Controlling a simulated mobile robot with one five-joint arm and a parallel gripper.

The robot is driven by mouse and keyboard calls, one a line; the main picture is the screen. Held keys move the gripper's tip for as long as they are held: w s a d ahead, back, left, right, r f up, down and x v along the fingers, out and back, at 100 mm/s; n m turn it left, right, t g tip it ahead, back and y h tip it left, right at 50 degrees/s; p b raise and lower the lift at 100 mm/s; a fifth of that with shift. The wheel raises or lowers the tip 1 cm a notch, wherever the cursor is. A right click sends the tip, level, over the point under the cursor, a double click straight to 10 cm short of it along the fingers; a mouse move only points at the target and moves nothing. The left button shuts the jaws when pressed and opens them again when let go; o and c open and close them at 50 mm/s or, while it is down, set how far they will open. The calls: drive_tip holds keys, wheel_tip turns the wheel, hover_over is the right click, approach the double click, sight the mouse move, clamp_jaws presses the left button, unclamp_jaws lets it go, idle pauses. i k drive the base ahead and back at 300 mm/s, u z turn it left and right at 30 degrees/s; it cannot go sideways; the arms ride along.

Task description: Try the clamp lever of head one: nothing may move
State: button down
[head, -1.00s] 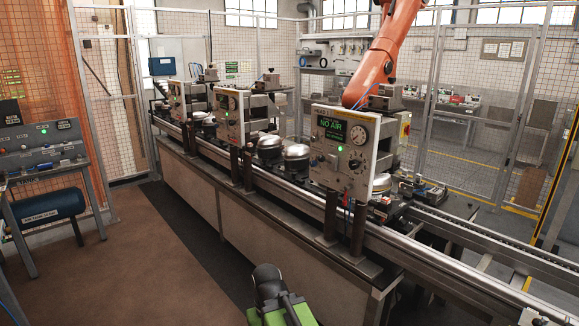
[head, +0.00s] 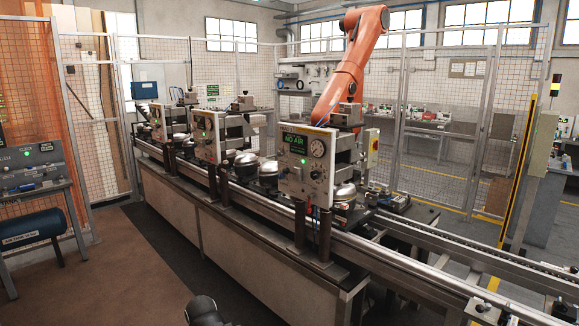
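Several heads stand in a row along the conveyor line. The nearest head (head: 306,165) has a grey panel with a green screen reading "NO AIR", a round gauge and a lit green lamp. A middle head (head: 203,155) and a far head (head: 143,130) have similar panels. I cannot read which is head one. No clamp lever can be made out at this size. Domed metal compressors (head: 246,163) sit on the line between the heads. A dark rounded part of my arm shows at the bottom edge; my gripper is not in view.
A long metal conveyor bench (head: 222,232) blocks the way ahead. An orange robot arm (head: 350,70) stands behind the nearest head. A console table (head: 30,180) with a blue tank (head: 32,230) is at left. Brown floor (head: 110,270) is clear in front.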

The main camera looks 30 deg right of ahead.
sight(286, 170)
drive_tip(key=z, duration=0.25)
drive_tip(key=i, duration=1.95)
drive_tip(key=u, duration=0.1)
